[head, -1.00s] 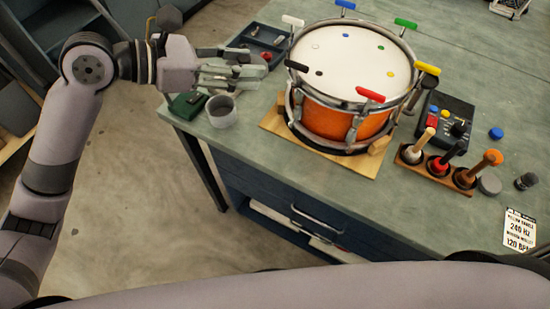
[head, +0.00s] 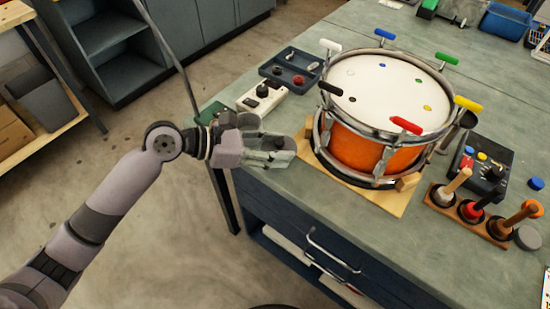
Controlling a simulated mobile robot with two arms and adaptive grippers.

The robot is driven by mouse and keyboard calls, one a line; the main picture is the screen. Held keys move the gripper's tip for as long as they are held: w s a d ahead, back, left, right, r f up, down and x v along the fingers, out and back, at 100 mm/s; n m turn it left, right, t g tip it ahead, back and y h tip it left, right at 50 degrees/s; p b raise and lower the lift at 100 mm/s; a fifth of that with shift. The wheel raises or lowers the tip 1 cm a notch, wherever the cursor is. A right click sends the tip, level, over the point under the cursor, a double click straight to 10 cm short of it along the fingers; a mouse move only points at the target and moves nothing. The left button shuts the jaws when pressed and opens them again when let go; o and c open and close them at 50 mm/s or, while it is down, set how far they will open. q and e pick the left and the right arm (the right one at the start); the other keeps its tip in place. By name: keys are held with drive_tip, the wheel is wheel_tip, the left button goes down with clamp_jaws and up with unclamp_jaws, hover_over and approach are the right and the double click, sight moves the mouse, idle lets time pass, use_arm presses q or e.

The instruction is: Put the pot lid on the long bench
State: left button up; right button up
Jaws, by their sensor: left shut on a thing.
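My left gripper (head: 284,150) comes in from the left over the near left corner of the long bench (head: 490,112), which has a grey-green top. Its fingers are closed on a small greyish thing with a dark part showing between them. The fingers hide most of it; it seems to be the pot lid, but its full shape cannot be made out. I cannot tell whether it touches the bench top. My right gripper is not in view.
An orange drum (head: 362,146) with coloured handles stands on a wooden board right of my left gripper. A mallet rack (head: 468,222) and a black control box (head: 482,158) stand further right. A dark tray (head: 291,70) and a white strip (head: 262,99) lie behind the gripper.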

sight(275, 170)
use_arm(q)
drive_tip(key=shift+f, duration=2)
drive_tip(key=shift+f, duration=0.1)
drive_tip(key=shift+f, duration=0.25)
drive_tip(key=o, duration=1)
drive_tip(key=shift+f, duration=0.1)
drive_tip(key=shift+r+b, duration=0.3)
drive_tip(key=v, duration=1.2)
drive_tip(key=shift+s, duration=0.15)
drive_tip(key=shift+r, duration=0.1)
